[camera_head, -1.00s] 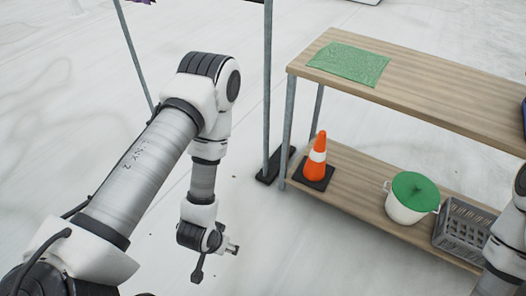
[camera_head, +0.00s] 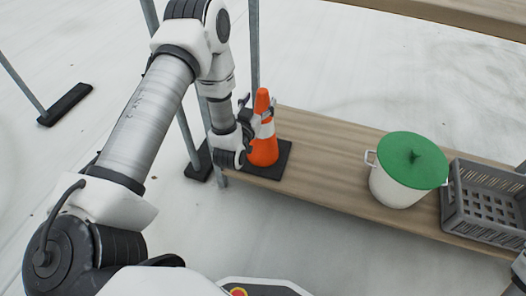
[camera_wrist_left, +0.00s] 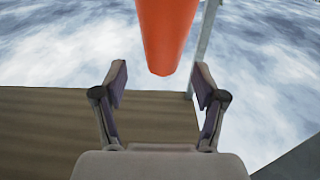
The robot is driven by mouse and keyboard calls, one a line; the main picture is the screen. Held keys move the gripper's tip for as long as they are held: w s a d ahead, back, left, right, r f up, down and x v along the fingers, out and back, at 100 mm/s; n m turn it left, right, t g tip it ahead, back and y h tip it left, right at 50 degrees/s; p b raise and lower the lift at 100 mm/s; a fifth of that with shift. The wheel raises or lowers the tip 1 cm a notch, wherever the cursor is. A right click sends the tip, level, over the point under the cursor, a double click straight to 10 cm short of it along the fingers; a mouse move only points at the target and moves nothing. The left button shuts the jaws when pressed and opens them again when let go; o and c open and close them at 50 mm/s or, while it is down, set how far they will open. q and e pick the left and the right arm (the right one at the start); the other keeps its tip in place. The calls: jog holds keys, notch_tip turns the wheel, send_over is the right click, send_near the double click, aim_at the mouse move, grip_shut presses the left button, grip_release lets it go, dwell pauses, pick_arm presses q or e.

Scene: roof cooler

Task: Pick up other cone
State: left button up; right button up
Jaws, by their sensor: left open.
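An orange cone (camera_head: 263,149) with a white band and dark square base stands upright at the left end of the lower wooden shelf (camera_head: 320,164). My left gripper (camera_head: 254,108) is open beside the cone's upper part, coming from the left. In the left wrist view the orange cone (camera_wrist_left: 166,30) shows at the top middle, its rounded end lying between and beyond the open fingers (camera_wrist_left: 160,85). The fingers do not appear to touch it.
A white pot with a green lid (camera_head: 412,160) stands on the shelf to the right, with a grey crate (camera_head: 486,203) beyond it. Metal posts (camera_head: 254,45) rise near the cone. The upper shelf (camera_head: 450,15) crosses the top right. Floor is clear in front.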

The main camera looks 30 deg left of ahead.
aim_at(261, 97)
pick_arm(q)
jog(key=b+x, duration=0.1)
jog(key=x, duration=0.2)
jog(key=shift+w+a+f, duration=0.1)
jog(key=shift+a+f, duration=0.1)
jog(key=shift+w+b, duration=0.3)
jog(key=shift+w, duration=0.05)
jog(key=shift+r, duration=0.15)
pick_arm(e)
notch_tip(261, 97, down, 2)
jog(key=shift+w+f, duration=0.1)
jog(key=shift+f, duration=0.05)
pick_arm(q)
grip_shut()
jog(key=shift+r, duration=0.1)
